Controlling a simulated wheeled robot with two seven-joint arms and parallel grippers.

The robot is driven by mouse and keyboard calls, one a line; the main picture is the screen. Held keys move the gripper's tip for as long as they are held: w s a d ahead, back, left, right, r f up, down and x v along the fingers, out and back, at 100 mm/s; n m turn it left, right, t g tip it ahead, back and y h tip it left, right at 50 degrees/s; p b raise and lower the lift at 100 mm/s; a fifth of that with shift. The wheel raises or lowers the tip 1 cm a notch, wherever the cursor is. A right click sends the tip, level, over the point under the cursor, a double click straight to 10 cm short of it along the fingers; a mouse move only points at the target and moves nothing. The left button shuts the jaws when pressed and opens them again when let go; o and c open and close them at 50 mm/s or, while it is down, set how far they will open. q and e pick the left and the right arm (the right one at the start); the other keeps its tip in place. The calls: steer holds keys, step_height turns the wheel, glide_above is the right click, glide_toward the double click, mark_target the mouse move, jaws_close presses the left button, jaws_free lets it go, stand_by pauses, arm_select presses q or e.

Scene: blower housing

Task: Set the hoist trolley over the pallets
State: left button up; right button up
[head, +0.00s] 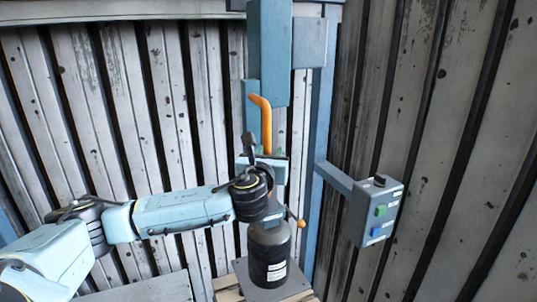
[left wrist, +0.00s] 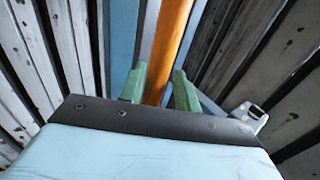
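An orange handle (head: 264,125), bent at its top, hangs upright in front of the blue column. It shows in the left wrist view (left wrist: 172,35) as a bar running up between the fingertips. My left gripper (head: 262,163) is at the handle's lower end; its fingers are hard to make out in the head view. In the left wrist view its two green fingers (left wrist: 160,85) stand apart, one on each side of the bar, with a little room showing. Contact cannot be told. A wooden pallet (head: 228,293) is at the bottom. I cannot identify the trolley for certain. My right gripper is out of view.
A dark cylinder (head: 269,262) stands on a plate over the pallet, just below my left wrist. A grey control box (head: 377,212) with green and blue buttons sits on an arm to the right. Blue housings (head: 270,50) rise above. Corrugated walls (head: 450,120) close the corner.

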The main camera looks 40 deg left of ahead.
arm_select(q)
steer(key=shift+o, duration=0.5)
steer(key=shift+s, duration=0.1)
steer(key=v, duration=1.3)
steer(key=shift+b, duration=0.45)
